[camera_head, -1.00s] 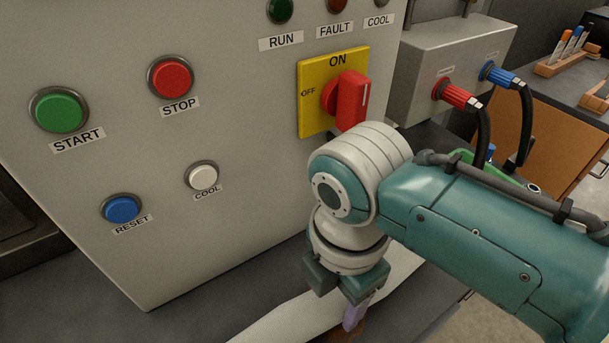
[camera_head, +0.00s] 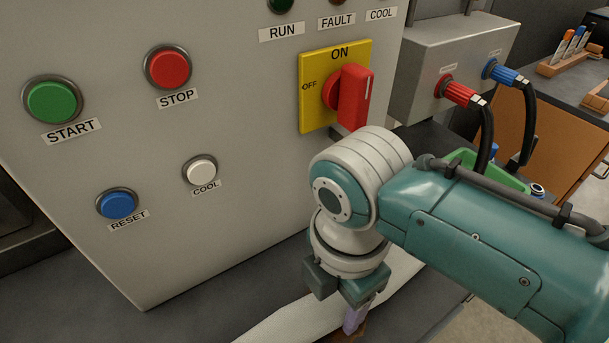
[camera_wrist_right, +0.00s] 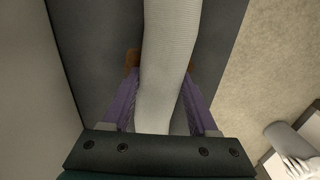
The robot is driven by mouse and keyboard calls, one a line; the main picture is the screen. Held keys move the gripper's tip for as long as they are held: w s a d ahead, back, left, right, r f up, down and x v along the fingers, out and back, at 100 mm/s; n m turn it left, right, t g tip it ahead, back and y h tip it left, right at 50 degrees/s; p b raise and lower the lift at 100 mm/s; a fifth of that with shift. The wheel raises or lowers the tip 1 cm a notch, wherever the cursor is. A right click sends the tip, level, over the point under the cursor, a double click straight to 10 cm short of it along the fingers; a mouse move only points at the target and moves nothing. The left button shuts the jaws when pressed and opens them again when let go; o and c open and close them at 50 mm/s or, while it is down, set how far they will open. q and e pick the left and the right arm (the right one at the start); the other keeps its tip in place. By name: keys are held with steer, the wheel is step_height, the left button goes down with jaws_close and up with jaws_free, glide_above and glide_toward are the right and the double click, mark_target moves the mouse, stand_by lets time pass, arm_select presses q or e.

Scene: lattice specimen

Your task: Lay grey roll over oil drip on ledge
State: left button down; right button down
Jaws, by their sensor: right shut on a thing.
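The grey roll (camera_head: 300,320) is a long, pale, ribbed soft tube along the foot of the panel. In the right wrist view the roll (camera_wrist_right: 168,45) runs up between the purple fingers. My right gripper (camera_wrist_right: 162,78) points down and is shut on the roll, one finger on each side. In the head view the right gripper (camera_head: 342,312) hides part of it. A brown oil patch (camera_wrist_right: 131,60) shows beside the roll near the fingertips, and the roll crosses in front of it. I cannot tell whether the roll touches the ledge (camera_wrist_right: 90,40). My left gripper is not in view.
The panel (camera_head: 250,235) with buttons and a red rotary switch (camera_head: 353,98) stands close behind my right arm. A connector box (camera_head: 430,70) with red and blue plugged cables is behind it. A green tray (camera_head: 500,172) sits right. The ledge's open edge faces the floor.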

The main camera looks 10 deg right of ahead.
steer(key=shift+c, duration=0.4)
jaws_free()
steer(key=shift+r, duration=0.1)
